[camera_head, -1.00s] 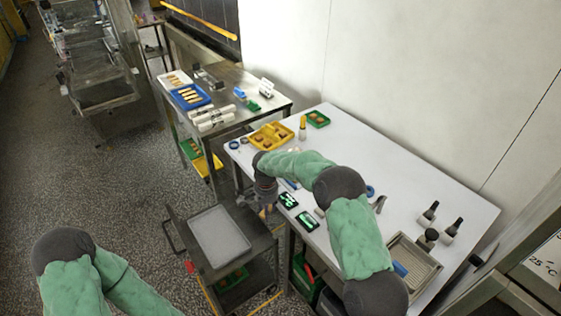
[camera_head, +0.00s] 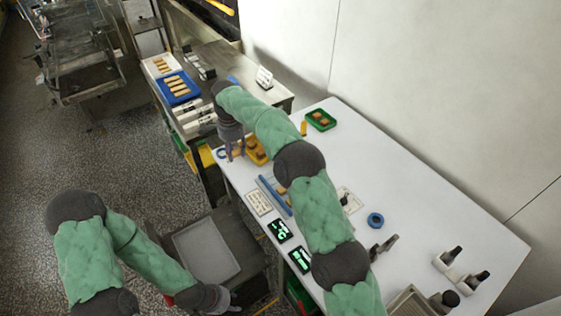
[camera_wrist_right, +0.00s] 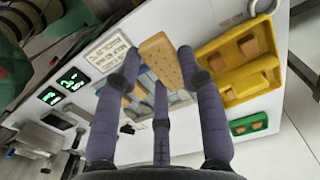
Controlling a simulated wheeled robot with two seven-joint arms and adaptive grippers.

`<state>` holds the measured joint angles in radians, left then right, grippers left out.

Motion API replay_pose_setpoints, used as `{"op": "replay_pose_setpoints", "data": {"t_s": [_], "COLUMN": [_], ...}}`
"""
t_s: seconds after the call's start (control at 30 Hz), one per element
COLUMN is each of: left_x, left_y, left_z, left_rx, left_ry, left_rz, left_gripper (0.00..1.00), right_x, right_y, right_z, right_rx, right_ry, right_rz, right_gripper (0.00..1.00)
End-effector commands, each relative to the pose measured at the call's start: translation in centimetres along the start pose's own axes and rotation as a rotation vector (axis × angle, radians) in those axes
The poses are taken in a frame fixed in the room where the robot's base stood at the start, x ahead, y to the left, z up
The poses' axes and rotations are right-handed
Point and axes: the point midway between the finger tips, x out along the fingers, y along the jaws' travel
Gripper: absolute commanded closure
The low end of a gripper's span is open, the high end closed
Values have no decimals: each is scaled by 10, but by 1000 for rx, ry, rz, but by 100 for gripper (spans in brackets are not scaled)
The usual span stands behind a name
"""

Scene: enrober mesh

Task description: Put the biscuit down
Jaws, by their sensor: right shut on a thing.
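My right gripper (camera_head: 233,152) is over the left end of the white table, next to the yellow tray (camera_head: 257,150). In the right wrist view its fingers (camera_wrist_right: 160,70) are closed around a tan oblong biscuit (camera_wrist_right: 160,58). The biscuit is held above the table, and the yellow tray (camera_wrist_right: 236,84) with several brown pieces lies to its right. My left gripper (camera_head: 225,302) is low in the head view, near the metal cart's front right corner. Its fingers are too small and dark to tell whether they are open.
A green tray (camera_head: 321,121) stands behind the yellow one. A printed card (camera_head: 259,202), a blue bar (camera_head: 274,194) and two lit scales (camera_head: 280,231) lie along the table's front edge. A blue tray of biscuits (camera_head: 179,89) sits on the far steel table.

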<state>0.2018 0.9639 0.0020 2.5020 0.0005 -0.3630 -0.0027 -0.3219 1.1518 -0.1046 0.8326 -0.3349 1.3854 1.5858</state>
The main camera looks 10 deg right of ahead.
Motion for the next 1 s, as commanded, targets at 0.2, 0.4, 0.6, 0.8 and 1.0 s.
{"op": "replay_pose_setpoints", "data": {"t_s": [0.2, 0.4, 0.6, 0.8, 1.0], "left_x": [5, 16, 26, 34, 37], "left_y": [-2, -6, -9, -12, -13], "left_z": [1, 1, 0, 0, 0], "left_rx": [-1, -1, -1, -1, -1], "left_ry": [-3, -3, -2, -2, -2], "left_rz": [0, 0, 0, 0, 0], "left_gripper": [60, 60, 60, 60, 60], "right_x": [5, 21, 40, 73, 88], "right_y": [7, 30, 57, 75, 82], "right_z": [-9, -37, -70, -90, -101], "right_rx": [2, 3, 5, 1, 1], "right_ry": [0, 0, -1, 0, 0], "right_rz": [1, 1, 0, 2, -2], "right_gripper": [79, 79, 79, 79, 79]}}
